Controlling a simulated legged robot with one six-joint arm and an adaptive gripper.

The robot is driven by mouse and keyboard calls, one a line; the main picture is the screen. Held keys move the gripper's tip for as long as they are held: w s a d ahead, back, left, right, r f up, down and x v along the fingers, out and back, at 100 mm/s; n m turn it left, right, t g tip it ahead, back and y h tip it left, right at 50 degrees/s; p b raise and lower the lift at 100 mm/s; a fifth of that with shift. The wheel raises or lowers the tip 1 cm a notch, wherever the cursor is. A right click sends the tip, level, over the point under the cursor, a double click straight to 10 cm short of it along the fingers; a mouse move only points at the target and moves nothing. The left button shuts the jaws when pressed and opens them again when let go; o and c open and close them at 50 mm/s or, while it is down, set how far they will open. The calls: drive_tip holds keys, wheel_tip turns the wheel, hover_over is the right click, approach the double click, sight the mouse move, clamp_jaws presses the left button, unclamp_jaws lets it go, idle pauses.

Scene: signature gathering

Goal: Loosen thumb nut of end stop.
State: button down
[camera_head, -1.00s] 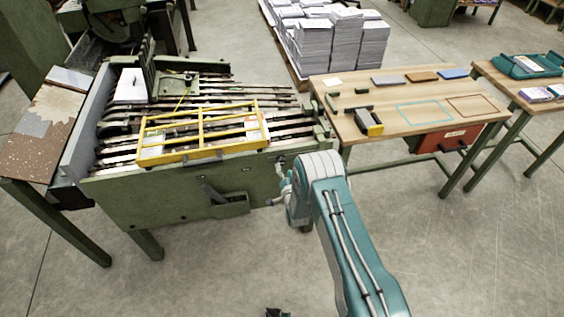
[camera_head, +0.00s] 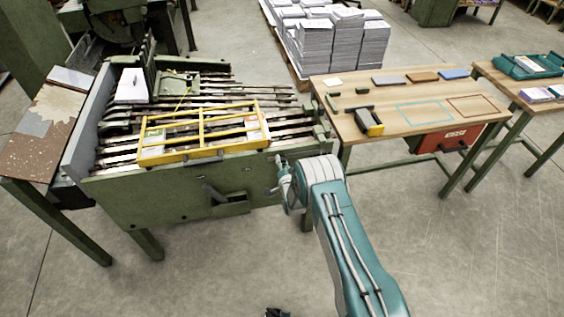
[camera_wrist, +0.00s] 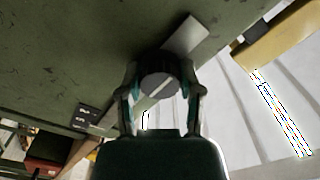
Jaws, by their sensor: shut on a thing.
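In the wrist view, a dark round thumb nut (camera_wrist: 158,87) with a pale slot line across its face sits between the two fingers of my gripper (camera_wrist: 160,80). The fingers are shut on its sides. A flat grey metal bar (camera_wrist: 187,36), apparently part of the end stop, runs diagonally behind the nut. The nut hides the middle of the bar. In the head view, my arm reaches to the right front corner of the green machine (camera_head: 160,200). My own wrist hides the nut there.
A yellow barred guard (camera_head: 205,152) lies over the machine's rails. A lever (camera_head: 214,194) sticks out of the front panel. To the right stands a wooden table (camera_head: 440,92) with a red drawer (camera_head: 440,138).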

drive_tip(key=shift+n, duration=0.4)
drive_tip(key=n, duration=0.3)
drive_tip(key=shift+n, duration=0.4)
drive_tip(key=n, duration=0.4)
drive_tip(key=shift+n, duration=0.3)
drive_tip(key=n, duration=0.8)
drive_tip(key=shift+n, duration=0.3)
drive_tip(key=shift+a, duration=0.1)
drive_tip(key=shift+c, duration=1.3)
unclamp_jaws()
drive_tip(key=shift+a, duration=0.1)
